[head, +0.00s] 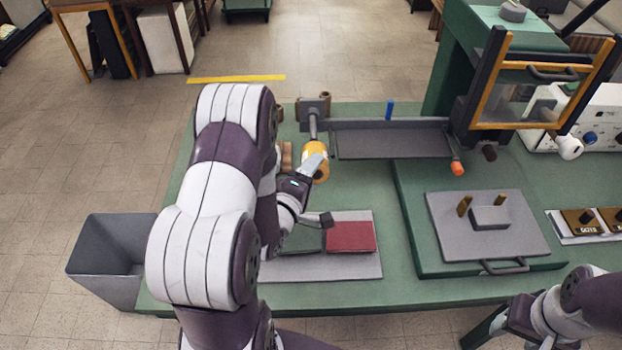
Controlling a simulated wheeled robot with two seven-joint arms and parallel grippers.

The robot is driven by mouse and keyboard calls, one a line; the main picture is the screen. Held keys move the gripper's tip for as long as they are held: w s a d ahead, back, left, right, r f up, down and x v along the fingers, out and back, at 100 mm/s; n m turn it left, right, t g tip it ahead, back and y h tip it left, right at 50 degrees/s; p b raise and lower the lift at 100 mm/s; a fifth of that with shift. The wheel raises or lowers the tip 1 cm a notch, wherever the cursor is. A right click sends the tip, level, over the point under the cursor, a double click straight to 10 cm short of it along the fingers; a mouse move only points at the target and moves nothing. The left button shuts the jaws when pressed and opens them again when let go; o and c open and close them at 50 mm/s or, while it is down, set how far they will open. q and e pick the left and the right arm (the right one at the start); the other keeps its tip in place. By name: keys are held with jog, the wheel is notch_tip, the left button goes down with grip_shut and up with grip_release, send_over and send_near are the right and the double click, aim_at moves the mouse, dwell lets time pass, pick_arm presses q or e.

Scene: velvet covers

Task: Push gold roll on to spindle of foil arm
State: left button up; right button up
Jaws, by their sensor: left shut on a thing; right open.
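The gold roll (318,173) is by the near end of the foil arm's spindle (313,127), a grey rod that comes toward me from a dark bracket (313,106). My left gripper (316,166) is shut on the gold roll. The roll looks in line with the rod; I cannot tell how far it is around it. My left arm covers part of the area left of the roll. My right gripper (497,331) is low at the right, near the table's front edge, with its fingers hard to make out; it is away from the roll.
A grey tray-like plate (390,140) lies right of the spindle. A green press (455,60) with an orange-framed guard stands at the back right. A red cover (351,236) and a green one (303,238) lie on a grey board. A dark bin (105,258) stands left of the table.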

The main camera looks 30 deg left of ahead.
pick_arm(q)
jog(key=shift+w+a, duration=0.25)
jog(key=shift+w, duration=0.3)
jog(key=shift+s, duration=0.15)
dwell(0.5)
jog(key=shift+w+a+f+b, duration=0.15)
jog(key=shift+w+a, duration=0.25)
jog(key=shift+w, duration=0.3)
jog(key=shift+w+a+b, duration=0.1)
jog(key=shift+w+a, duration=0.35)
jog(key=shift+w, duration=0.25)
jog(key=shift+w+a+f+b, duration=0.15)
jog(key=shift+w+a, duration=0.25)
jog(key=shift+w, duration=0.3)
jog(key=w+a+b, duration=0.1)
jog(key=w+a, duration=0.2)
jog(key=w, duration=0.3)
jog(key=shift+a+f+b, duration=0.25)
jog(key=shift+a+b, duration=0.15)
jog(key=shift+w, duration=0.1)
